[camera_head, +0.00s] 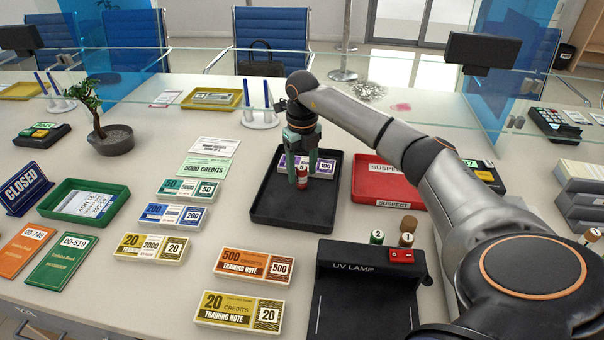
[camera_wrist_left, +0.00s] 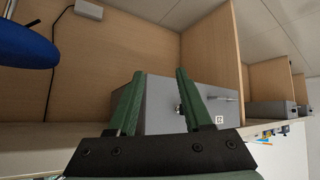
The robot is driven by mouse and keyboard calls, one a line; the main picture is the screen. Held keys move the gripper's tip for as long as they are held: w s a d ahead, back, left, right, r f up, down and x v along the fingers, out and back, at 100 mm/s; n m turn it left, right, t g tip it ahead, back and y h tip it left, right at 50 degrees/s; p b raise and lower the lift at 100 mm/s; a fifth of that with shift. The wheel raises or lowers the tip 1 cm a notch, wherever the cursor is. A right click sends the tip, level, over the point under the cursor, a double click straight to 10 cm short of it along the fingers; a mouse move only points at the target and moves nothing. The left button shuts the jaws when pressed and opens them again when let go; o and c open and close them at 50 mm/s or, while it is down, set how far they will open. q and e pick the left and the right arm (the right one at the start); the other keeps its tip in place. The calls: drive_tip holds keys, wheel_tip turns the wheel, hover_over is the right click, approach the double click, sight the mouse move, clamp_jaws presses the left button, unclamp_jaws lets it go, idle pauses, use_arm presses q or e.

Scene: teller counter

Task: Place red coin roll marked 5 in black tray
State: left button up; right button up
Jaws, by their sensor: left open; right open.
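The red coin roll (camera_head: 302,178) stands upright in the black tray (camera_head: 283,210), toward its back right part. Its marking is too small to read for sure. My right gripper (camera_head: 303,168) points down over the tray, with its open fingers on either side of the roll. I cannot tell whether the fingers touch it. A purple note bundle (camera_head: 322,166) lies in the tray behind the roll, partly hidden by the gripper. My left gripper (camera_wrist_left: 158,105) is open and empty in the left wrist view, facing a shelf.
A red suspect tray (camera_head: 385,200) sits right of the black tray. The UV lamp (camera_head: 350,262) stands in front. Note bundles (camera_head: 190,189) line the left.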

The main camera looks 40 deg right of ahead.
sight(302, 168)
wheel_tip(302, 168, up, 10)
drive_tip(key=shift+r+p, duration=0.1)
drive_tip(key=shift+p, duration=0.4)
